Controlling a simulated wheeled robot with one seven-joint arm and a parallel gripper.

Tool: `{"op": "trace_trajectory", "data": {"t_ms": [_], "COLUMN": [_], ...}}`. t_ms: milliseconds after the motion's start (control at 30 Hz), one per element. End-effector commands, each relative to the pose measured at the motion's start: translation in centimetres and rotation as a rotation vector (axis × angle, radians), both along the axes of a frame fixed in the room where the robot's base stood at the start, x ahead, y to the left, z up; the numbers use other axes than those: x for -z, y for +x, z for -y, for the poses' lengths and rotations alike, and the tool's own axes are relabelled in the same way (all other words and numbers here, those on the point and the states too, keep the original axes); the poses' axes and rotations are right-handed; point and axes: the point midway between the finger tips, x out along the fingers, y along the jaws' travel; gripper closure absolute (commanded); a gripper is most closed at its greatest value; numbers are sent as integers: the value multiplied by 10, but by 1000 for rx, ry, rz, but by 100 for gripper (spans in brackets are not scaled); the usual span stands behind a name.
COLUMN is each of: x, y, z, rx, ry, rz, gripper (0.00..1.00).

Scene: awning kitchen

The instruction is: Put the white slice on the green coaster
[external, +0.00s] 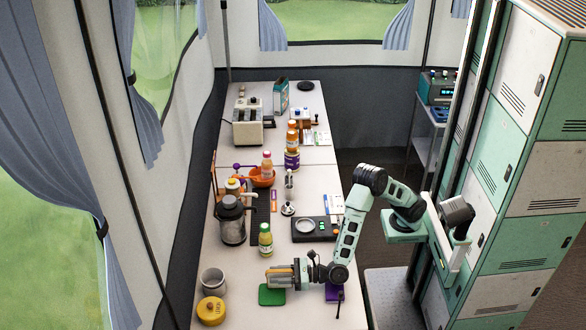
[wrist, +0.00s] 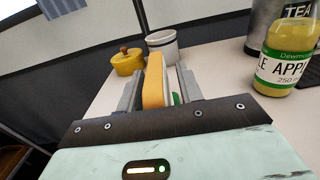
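The white slice (wrist: 154,82) stands edge-on between my gripper's fingers in the wrist view, its tan-orange crust edge facing the camera. It shows as a tan strip at the fingertips in the external view (external: 279,270). A small green patch (wrist: 176,98) shows between the fingers in the wrist view. I cannot tell how high the slice is above the coaster.
A yellow lidded pot (external: 211,311) and a grey canister (external: 213,281) stand left of the coaster. A green-labelled juice bottle (external: 265,240) stands behind it. A purple coaster (external: 334,292) lies to the right under my arm. A scale (external: 306,228) sits further back.

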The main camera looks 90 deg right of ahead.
Motion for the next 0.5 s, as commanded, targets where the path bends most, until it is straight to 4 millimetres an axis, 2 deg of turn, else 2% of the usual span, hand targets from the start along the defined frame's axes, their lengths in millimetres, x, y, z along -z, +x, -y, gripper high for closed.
{"op": "trace_trajectory", "data": {"t_ms": [233, 367, 500], "x": [-6, -4, -3], "y": [0, -22, -53], "z": [0, -1, -1], "rx": [0, -3, -4], "ry": [0, 0, -3], "rz": [0, 0, -1], "gripper": [64, 64, 64]}}
